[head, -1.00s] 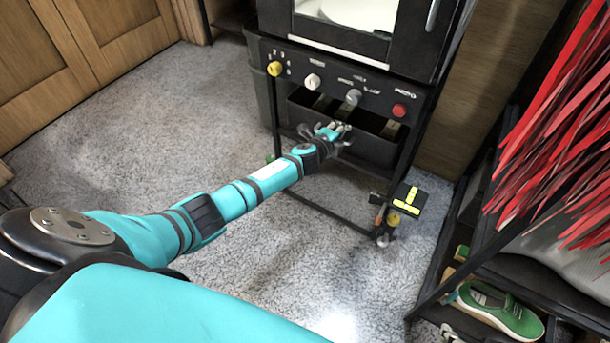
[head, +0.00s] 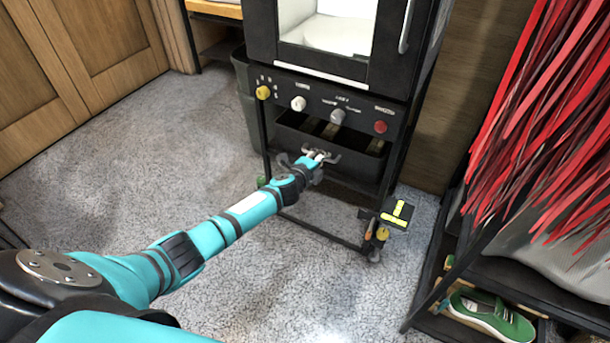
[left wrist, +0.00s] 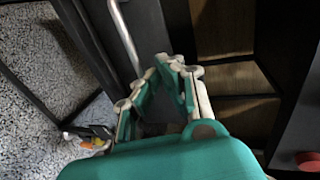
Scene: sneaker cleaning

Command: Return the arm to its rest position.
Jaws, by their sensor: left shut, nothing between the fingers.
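My left arm (head: 205,240), teal and black, reaches from the lower left toward the black appliance stand. My left gripper (head: 320,157) is at the front of the open dark drawer (head: 358,165), under the control panel. In the left wrist view its fingers (left wrist: 178,66) meet at the tips and hold nothing. A metal bar handle (left wrist: 125,36) lies just left of the fingertips there, and I cannot tell whether they touch it. My right gripper is not in view.
The control panel (head: 315,107) has yellow, white, grey and red knobs. A small black and yellow item (head: 398,212) sits by the stand's right leg. A rack at right holds a green sneaker (head: 490,318). Grey carpet (head: 130,165) is clear at left.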

